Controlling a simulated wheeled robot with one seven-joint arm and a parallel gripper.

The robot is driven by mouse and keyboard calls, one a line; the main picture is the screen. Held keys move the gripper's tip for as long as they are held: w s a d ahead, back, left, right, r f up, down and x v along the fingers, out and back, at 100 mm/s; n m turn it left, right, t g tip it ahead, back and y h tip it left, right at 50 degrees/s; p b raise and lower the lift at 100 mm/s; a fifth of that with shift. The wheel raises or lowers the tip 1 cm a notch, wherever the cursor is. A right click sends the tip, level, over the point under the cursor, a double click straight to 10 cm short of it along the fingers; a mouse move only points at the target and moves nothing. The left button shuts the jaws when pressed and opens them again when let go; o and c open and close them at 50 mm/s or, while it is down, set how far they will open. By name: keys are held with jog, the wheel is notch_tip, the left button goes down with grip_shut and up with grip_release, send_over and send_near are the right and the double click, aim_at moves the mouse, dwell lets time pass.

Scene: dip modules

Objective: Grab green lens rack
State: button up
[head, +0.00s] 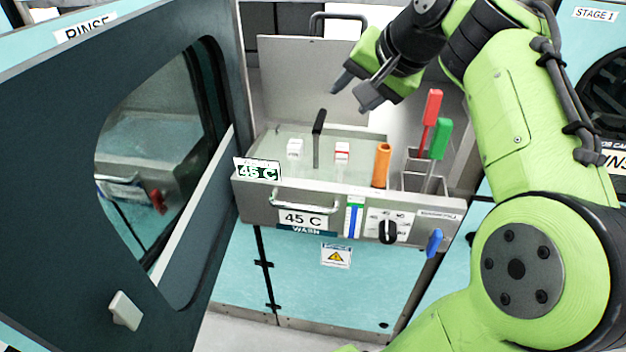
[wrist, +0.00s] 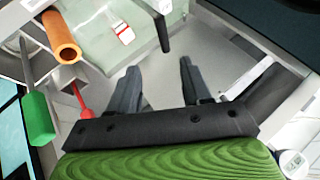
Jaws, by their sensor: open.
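A green-handled item (head: 440,138) stands at the right end of the wash basin, its thin metal shaft going down into a narrow metal holder (head: 423,181). It is the only loose green item I see; its lower end is hidden, so I cannot tell if a rack is on it. In the wrist view the green handle (wrist: 38,118) is at the left edge. My gripper (head: 352,92) is open and empty above the back of the basin, left of and higher than the green handle. Its fingers also show in the wrist view (wrist: 158,68), apart from everything.
A red handle (head: 431,105) stands close beside the green one. An orange cylinder (head: 381,165) is just left of the holder. A black handle (head: 318,137) rises from the wash basin (head: 262,188). An open dark door (head: 80,170) fills the left.

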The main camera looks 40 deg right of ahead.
aim_at(322, 120)
jog(key=x, duration=1.1)
jog(key=shift+w+a, duration=0.1)
jog(key=shift+a, duration=0.15)
jog(key=x, duration=0.4)
jog(key=shift+w+f, duration=0.2)
jog(key=shift+w, duration=0.15)
jog(key=shift+c, duration=0.4)
grip_shut()
